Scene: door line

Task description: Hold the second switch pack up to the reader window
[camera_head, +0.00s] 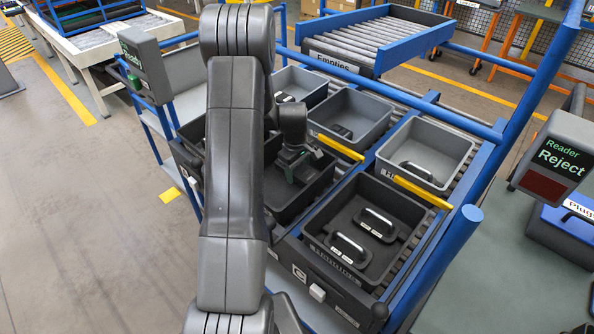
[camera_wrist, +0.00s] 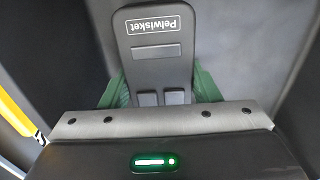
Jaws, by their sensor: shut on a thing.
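My gripper (camera_head: 293,166) reaches down into a dark tote (camera_head: 322,182) left of the middle of the tote rack. In the wrist view, my gripper (camera_wrist: 161,97) is shut on a dark grey switch pack (camera_wrist: 155,30) with a white label, "Pelwisket", upside down in the picture. The tote's dark walls surround it, and its lower end is hidden; I cannot tell whether it touches the floor. In the head view my arm and gripper mostly hide the pack. The reader (camera_head: 560,157) at the right shows "Reader Reject" above a dark red window (camera_head: 545,184).
A front tote (camera_head: 330,215) holds two dark packs with handles. A grey tote (camera_head: 440,140) holds another dark handled piece. A "Ready" display (camera_head: 146,62) stands at left.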

